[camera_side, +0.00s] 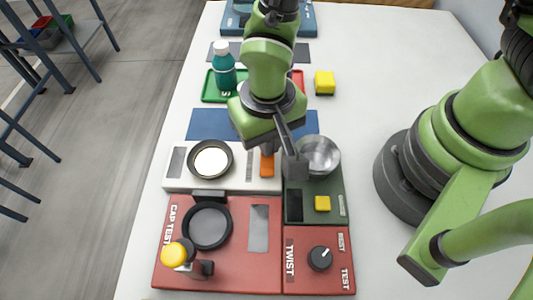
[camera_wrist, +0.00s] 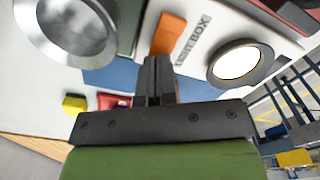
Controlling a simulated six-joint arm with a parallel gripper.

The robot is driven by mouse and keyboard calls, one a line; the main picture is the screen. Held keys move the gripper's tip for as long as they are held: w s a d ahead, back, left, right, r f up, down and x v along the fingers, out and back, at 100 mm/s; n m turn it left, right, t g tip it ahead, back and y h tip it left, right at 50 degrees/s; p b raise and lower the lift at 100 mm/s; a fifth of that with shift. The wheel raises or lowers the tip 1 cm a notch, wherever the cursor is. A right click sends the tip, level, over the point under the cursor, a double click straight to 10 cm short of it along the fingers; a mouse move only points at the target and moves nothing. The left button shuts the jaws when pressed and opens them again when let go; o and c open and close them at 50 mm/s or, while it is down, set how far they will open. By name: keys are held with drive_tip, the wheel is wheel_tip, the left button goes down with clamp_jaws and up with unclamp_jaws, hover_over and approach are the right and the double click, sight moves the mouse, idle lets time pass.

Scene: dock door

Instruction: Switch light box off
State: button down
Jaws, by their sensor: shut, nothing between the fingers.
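The light box is a white box (camera_side: 236,181) with a black-ringed round disc (camera_side: 210,161) that glows bright white, and an orange rocker switch (camera_side: 267,168) at its right end. In the wrist view the disc (camera_wrist: 239,63) is bright at the right, beside the "LIGHT BOX" lettering, and the orange switch (camera_wrist: 168,33) lies just beyond my fingertips. My gripper (camera_side: 269,156) is shut and empty, pointing down over the switch. In the wrist view my gripper (camera_wrist: 155,62) appears near the switch's near end; whether they touch cannot be told.
A metal bowl (camera_side: 319,155) stands just right of the switch on a dark green box with a yellow button (camera_side: 322,203). A red panel with a knob (camera_side: 320,258) lies in front. Behind are a blue mat (camera_side: 208,123), a teal bottle (camera_side: 224,72) and a yellow block (camera_side: 325,83).

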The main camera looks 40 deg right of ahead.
drive_tip(key=shift+f, duration=0.55)
drive_tip(key=shift+r, duration=3.5)
drive_tip(key=shift+r, duration=0.15)
drive_tip(key=s+d+r+m+t+y, duration=0.1)
drive_tip(key=d+r+t, duration=0.1)
drive_tip(key=d+r, duration=0.45)
drive_tip(key=d+r+t+y, duration=0.15)
drive_tip(key=d+r, duration=0.25)
drive_tip(key=r, duration=0.6)
drive_tip(key=s+d+r+t, duration=0.3)
drive_tip(key=s+d+r, duration=0.1)
drive_tip(key=s, duration=0.2)
drive_tip(key=shift+s+t, duration=0.2)
drive_tip(key=shift+t, duration=0.15)
